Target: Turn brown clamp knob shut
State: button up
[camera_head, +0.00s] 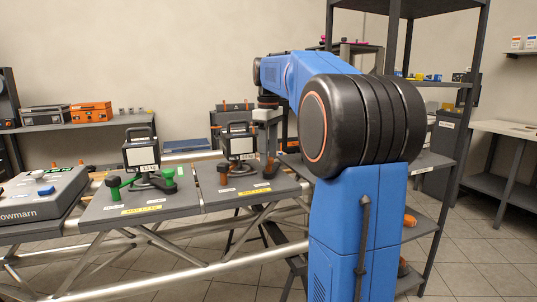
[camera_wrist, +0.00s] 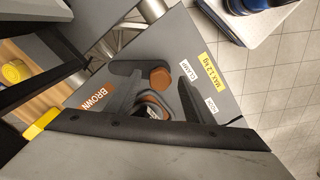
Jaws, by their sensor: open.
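The brown clamp knob (camera_head: 272,166) stands on the right-hand grey plate (camera_head: 213,197) in the head view. In the wrist view a brown knob end (camera_wrist: 160,77) shows near the middle, beside the labels BROWN and CLAMP. My gripper (camera_head: 270,135) is open and points down, just above the brown knob and apart from the boxy lamp-like unit (camera_head: 238,147) on its left. In the wrist view dark finger shapes of my gripper (camera_wrist: 157,100) lie either side of the knob area. I cannot tell whether they touch it. The knob's base is partly hidden.
A second plate with a green clamp (camera_head: 165,182) and a like boxy unit (camera_head: 141,154) stands to the left. A grey device (camera_head: 40,192) sits farther left. A dark shelf rack (camera_head: 440,165) stands at right. A metal truss carries the plates.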

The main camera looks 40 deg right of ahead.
grip_shut()
jog(key=shift+n, duration=0.4)
jog(key=n, duration=0.5)
jog(key=shift+n, duration=0.4)
jog(key=n, duration=0.6)
jog(key=shift+n, duration=0.3)
grip_release()
